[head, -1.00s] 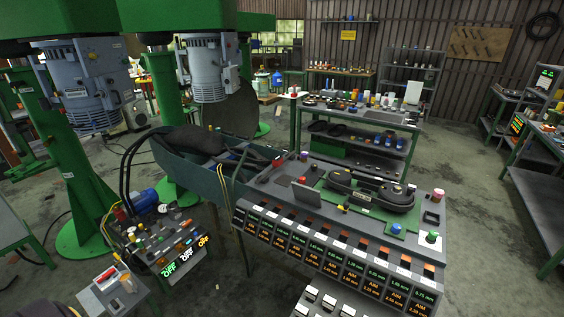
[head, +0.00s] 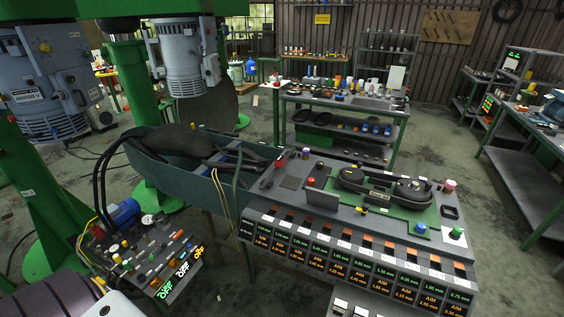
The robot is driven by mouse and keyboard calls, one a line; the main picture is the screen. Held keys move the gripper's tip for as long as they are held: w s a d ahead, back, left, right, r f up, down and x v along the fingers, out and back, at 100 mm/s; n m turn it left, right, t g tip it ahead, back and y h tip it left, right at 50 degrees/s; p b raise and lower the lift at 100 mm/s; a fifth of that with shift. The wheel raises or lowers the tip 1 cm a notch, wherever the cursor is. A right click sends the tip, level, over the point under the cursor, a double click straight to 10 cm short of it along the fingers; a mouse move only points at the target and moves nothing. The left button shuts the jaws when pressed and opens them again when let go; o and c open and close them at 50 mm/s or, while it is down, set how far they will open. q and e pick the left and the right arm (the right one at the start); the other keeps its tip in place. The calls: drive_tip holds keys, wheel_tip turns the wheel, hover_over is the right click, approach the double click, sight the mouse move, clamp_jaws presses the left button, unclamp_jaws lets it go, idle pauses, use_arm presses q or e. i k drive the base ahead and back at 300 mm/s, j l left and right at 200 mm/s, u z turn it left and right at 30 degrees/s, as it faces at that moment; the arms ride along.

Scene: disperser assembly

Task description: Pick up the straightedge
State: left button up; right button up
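I cannot make out a straightedge for certain in the head view. Several small tools and parts lie on the grey console (head: 290,200), on the low control box (head: 150,262) at lower left and on the back workbench (head: 372,104), but they are too small to tell apart. Neither of my grippers shows in this view. The lower left corner of the picture is covered by a dark ridged rounded shape, and what lies behind it is hidden.
A blue-grey trough (head: 195,168) with dark contents adjoins the console's left end. Green machine columns (head: 40,190) stand at left. A grey workbench (head: 530,185) stands at far right. The concrete floor (head: 480,245) between it and the console is clear.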

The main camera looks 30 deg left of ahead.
sight(280, 160)
drive_tip(key=j+z, duration=0.2)
drive_tip(key=j, duration=0.35)
drive_tip(key=j+z, duration=0.15)
drive_tip(key=j, duration=0.4)
drive_tip(key=j+z, duration=0.2)
drive_tip(key=j, duration=0.35)
drive_tip(key=k+j+z, duration=0.15)
drive_tip(key=j, duration=0.35)
drive_tip(key=k+j+z, duration=0.2)
drive_tip(key=j, duration=0.35)
drive_tip(key=i, duration=0.1)
